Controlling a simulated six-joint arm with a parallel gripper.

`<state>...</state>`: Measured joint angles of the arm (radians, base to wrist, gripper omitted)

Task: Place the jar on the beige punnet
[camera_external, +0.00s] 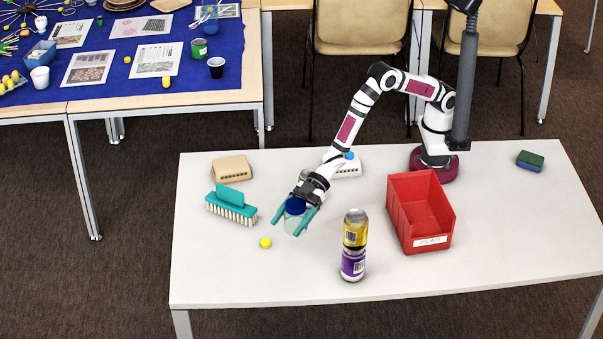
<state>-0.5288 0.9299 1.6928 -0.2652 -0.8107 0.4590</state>
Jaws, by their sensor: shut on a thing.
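The jar (295,207) has a dark blue lid and a pale, see-through body. My gripper (292,222) has teal fingers and is shut around the jar, which looks upright. I cannot tell whether the jar's base touches the table. The beige punnet (231,168) is a low block-like shape with a row of dark slots along its front side. It sits at the back left of the white table, behind and left of my gripper. Its top looks flat and bare.
A teal brush (232,206) lies between the punnet and my gripper. A yellow ball (265,242), stacked yellow and purple cans (354,246), a red bin (393,215), a white punnet (348,170) and a green-blue sponge (530,160) share the table (490,250). The front left is clear.

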